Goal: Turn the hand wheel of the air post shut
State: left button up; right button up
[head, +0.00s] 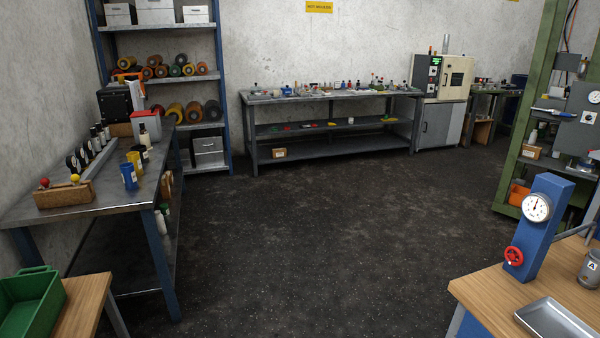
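A blue air post (545,226) stands upright on a wooden-topped table (480,287) at the lower right. A round white gauge (537,207) sits on its upper front. A red hand wheel (513,256) is fixed low on its front-left side. How far the wheel is turned cannot be told from here. Neither of my grippers shows in the head view, and nothing touches the wheel.
A metal tray (556,322) and a grey canister (590,268) stand near the post. A steel bench (75,207) is at left, a green crate (30,305) at lower left. A green rack (537,100) stands behind the post. The dark floor (300,230) between is clear.

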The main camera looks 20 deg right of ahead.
aim_at(512, 255)
jog(key=i+j+z, duration=0.1)
jog(key=i+z, duration=0.3)
jog(key=i+j+z, duration=0.15)
jog(key=i+z, duration=0.2)
jog(key=i+j+z, duration=0.25)
jog(key=z, duration=0.15)
jog(key=i+j+z, duration=0.25)
jog(key=j+z, duration=0.15)
